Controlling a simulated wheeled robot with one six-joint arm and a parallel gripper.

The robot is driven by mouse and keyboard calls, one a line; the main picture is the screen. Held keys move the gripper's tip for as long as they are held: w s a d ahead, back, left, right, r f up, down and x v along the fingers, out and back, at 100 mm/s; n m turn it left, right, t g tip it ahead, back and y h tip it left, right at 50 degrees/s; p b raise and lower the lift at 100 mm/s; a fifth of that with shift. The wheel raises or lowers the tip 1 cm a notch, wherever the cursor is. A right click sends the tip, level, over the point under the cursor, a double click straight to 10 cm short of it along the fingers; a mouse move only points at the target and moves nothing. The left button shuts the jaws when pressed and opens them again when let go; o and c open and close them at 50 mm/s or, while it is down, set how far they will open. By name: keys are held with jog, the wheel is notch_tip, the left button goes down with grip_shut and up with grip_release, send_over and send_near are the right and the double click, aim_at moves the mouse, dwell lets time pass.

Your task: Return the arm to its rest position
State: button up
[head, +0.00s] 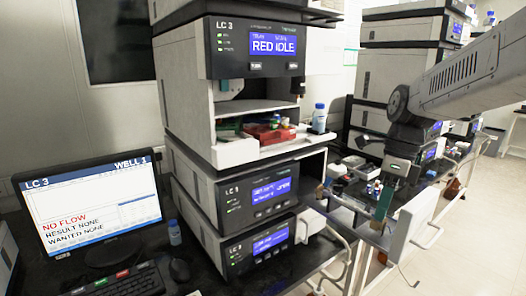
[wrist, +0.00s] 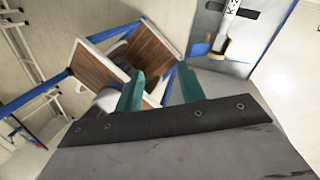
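My gripper (head: 386,203) hangs below the end of my arm at the right of the head view, in front of the benches and instruments there. In the wrist view its two green fingers (wrist: 160,90) stand apart with nothing between them, so it is open and empty. My arm reaches in from the upper right edge of the head view and bends down at a dark joint.
A monitor (head: 95,205) reads NO FLOW. Another stack (head: 385,72) stands behind my arm. Floor (head: 480,235) is clear at right.

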jog(key=s+d+f+n+t+h, duration=0.1)
jog(key=s+n+t+h, duration=0.1)
jog(key=s+n, duration=2)
jog(key=n+t, duration=0.1)
jog(key=n, duration=0.1)
jog(key=shift+s+f+n, duration=0.2)
jog(key=shift+s+n, duration=0.2)
dwell(0.4)
